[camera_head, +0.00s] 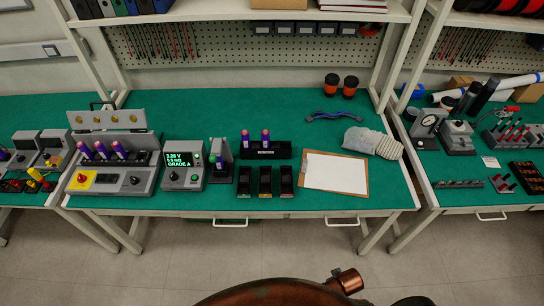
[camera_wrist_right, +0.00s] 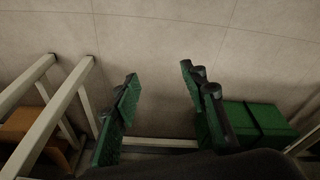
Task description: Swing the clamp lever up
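I cannot clearly make out the clamp lever. A small red handle (camera_head: 512,109) shows above the rack of red-tipped pieces on the right bench and may be it. Its position is too small to read. My right gripper (camera_wrist_right: 158,78) shows only in the right wrist view. Its two green-padded fingers stand wide apart with nothing between them, over bare floor. Neither gripper shows at the benches in the head view, and my left gripper is in no view.
The middle bench (camera_head: 290,208) carries a grey test box with a lit screen (camera_head: 184,165), black bins (camera_head: 265,181), a clipboard (camera_head: 333,173), a grey cloth-like item (camera_head: 373,142) and two dark cups. The right wrist view shows pale frame bars (camera_wrist_right: 50,115) at left and a green box (camera_wrist_right: 262,120) at right.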

